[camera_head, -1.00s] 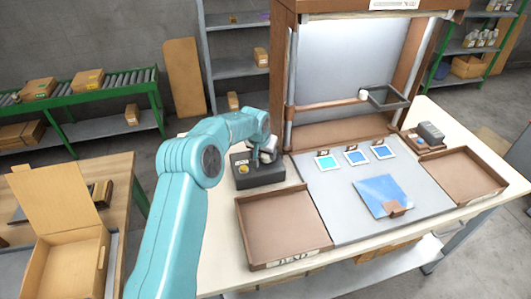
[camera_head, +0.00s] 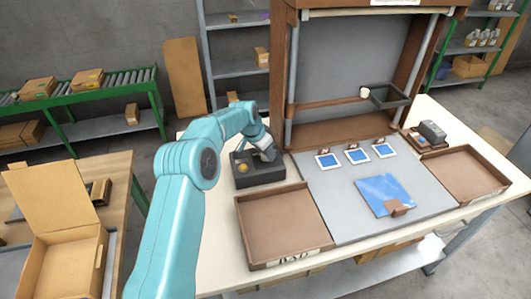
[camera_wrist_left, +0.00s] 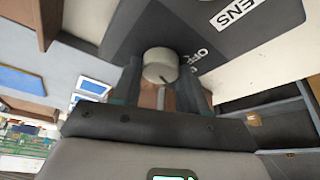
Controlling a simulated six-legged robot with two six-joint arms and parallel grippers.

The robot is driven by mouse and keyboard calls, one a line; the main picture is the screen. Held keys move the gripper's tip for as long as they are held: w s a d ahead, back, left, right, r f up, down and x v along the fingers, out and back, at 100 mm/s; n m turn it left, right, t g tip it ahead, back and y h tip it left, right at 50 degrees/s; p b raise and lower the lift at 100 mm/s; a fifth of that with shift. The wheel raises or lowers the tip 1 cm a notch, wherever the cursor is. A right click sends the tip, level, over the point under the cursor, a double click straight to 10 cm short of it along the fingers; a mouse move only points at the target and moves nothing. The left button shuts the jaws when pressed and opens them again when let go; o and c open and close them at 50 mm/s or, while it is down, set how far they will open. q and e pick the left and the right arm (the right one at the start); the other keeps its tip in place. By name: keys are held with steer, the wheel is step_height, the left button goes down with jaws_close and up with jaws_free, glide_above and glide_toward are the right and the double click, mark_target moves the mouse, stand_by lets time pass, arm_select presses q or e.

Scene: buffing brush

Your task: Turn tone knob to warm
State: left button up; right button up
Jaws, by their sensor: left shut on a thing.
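A dark control box (camera_head: 247,181) sits on the workbench, left of the grey mat. A yellow knob (camera_head: 243,168) shows on its top. My left gripper (camera_head: 267,158) reaches down over the right part of the box. In the left wrist view, my left gripper (camera_wrist_left: 160,90) is shut on a pale round knob (camera_wrist_left: 160,65) with a dark pointer line. White lettering reading "OFF" and "ENS" shows on the box face (camera_wrist_left: 205,35) beside the knob; part of the label is out of view. No warm marking is legible. My right gripper is out of view.
A wooden booth (camera_head: 355,75) with an unlit grey back panel stands behind the mat. Several blue sample cards (camera_head: 357,156) and a larger blue sheet (camera_head: 385,193) lie on the mat. Brown trays (camera_head: 283,225) (camera_head: 465,172) flank it. A small device (camera_head: 431,132) stands at right.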

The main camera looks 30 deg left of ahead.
arm_select(q)
steer(key=shift+m+h, duration=0.4)
steer(key=shift+m, duration=0.8)
steer(key=shift+m+g+h+p, duration=0.4)
steer(key=shift+m+p, duration=0.7)
steer(key=shift+m, duration=0.2)
steer(key=o, duration=1.1)
steer(key=shift+w, duration=0.1)
steer(key=shift+c, duration=0.2)
steer(key=shift+a, duration=0.1)
